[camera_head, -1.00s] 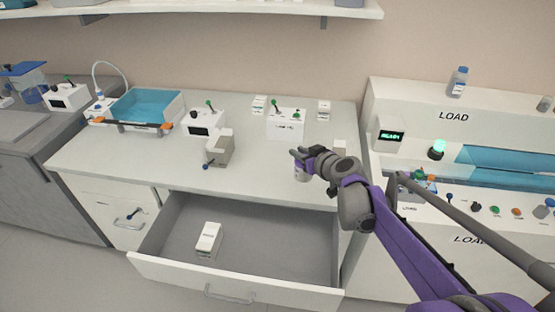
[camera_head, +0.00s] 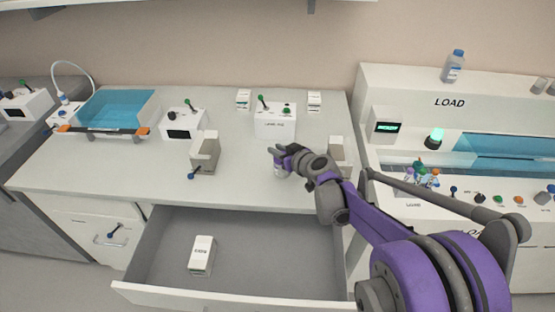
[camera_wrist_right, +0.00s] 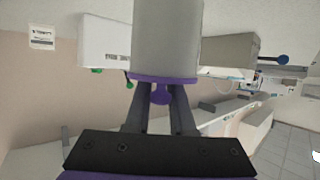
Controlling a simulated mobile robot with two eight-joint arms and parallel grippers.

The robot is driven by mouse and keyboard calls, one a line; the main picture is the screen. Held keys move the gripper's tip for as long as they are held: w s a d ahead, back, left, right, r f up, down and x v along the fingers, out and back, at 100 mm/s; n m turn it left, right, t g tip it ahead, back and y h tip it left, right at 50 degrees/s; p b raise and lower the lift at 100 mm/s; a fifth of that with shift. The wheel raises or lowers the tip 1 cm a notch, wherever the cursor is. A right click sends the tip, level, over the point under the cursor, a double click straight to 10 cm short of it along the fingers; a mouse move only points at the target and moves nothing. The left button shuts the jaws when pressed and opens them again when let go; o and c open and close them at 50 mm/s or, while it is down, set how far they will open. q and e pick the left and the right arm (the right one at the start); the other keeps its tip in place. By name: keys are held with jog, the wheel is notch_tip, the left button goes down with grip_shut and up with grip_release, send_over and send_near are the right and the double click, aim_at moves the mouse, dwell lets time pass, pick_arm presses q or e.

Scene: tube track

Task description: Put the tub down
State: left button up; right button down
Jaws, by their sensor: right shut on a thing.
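The tub is a small pale grey cylinder (camera_head: 280,171). It is upright under my right gripper (camera_head: 281,154) in the head view, at the front part of the white counter, behind the open drawer. My right gripper is shut on it. In the right wrist view the tub (camera_wrist_right: 167,40) fills the top middle, in front of the fingers. I cannot tell whether its base touches the counter. My left gripper is not in view.
The drawer (camera_head: 270,250) below stands open with a white box (camera_head: 202,254) inside. A loading machine (camera_head: 385,100) is at right.

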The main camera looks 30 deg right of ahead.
notch_tip(320, 180, down, 3)
jog(key=shift+f+b, duration=0.2)
jog(key=shift+b, duration=0.15)
jog(key=c, duration=0.8)
grip_release()
jog(key=shift+o, duration=0.2)
